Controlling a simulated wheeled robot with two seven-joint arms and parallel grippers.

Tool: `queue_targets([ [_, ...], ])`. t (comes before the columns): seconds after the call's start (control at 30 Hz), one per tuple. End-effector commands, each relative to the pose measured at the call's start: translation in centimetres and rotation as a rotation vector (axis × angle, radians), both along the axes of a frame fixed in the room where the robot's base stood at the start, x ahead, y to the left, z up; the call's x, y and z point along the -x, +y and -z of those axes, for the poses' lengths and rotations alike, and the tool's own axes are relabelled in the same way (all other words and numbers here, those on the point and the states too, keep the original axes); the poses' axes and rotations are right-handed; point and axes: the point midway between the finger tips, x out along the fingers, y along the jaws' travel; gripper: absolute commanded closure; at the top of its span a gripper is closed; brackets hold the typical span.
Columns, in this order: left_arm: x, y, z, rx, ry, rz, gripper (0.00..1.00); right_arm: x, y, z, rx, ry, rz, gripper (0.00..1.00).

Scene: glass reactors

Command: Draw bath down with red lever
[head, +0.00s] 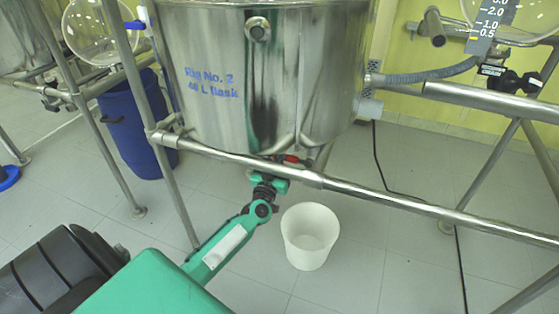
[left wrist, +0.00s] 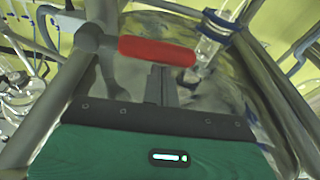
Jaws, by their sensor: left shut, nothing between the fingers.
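The steel bath (head: 265,75), marked "Rig No. 2", hangs in a tubular frame. The red lever (head: 292,159) shows as a small red piece under the bath, just behind the frame's front rail. In the left wrist view the red lever (left wrist: 158,51) lies nearly level across the picture, just beyond my fingertips. My left gripper (left wrist: 160,72) is shut and empty, its fingers pointing at the lever's underside in the picture; I cannot tell if they touch it. In the head view my left gripper (head: 270,173) is below the rail. My right gripper is out of view.
A white bucket (head: 310,237) stands on the tiled floor below the bath, right of my left arm. The frame's front rail (head: 400,201) crosses above my gripper. A blue bin (head: 137,125) stands at the left. A black cable (head: 385,165) runs along the floor.

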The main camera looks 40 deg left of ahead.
Motion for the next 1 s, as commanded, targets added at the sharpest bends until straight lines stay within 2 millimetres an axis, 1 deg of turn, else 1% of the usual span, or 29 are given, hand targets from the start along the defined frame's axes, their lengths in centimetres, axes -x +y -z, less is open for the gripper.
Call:
queue_targets([
  [0.27, 0.0, 0.0, 0.4, 0.042, -0.010, 0.000, 1.00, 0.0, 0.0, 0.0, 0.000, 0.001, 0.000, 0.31],
  [0.47, 0.0, 0.1, 1.1, 0.117, -0.027, 0.000, 1.00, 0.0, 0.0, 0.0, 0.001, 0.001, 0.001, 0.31],
  [0.67, 0.0, 0.0, 2.5, 0.267, -0.062, -0.001, 1.00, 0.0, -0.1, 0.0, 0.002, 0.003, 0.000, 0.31],
  [1.0, -0.2, -0.8, 5.1, 0.582, -0.139, -0.001, 1.00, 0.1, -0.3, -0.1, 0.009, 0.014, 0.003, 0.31],
])
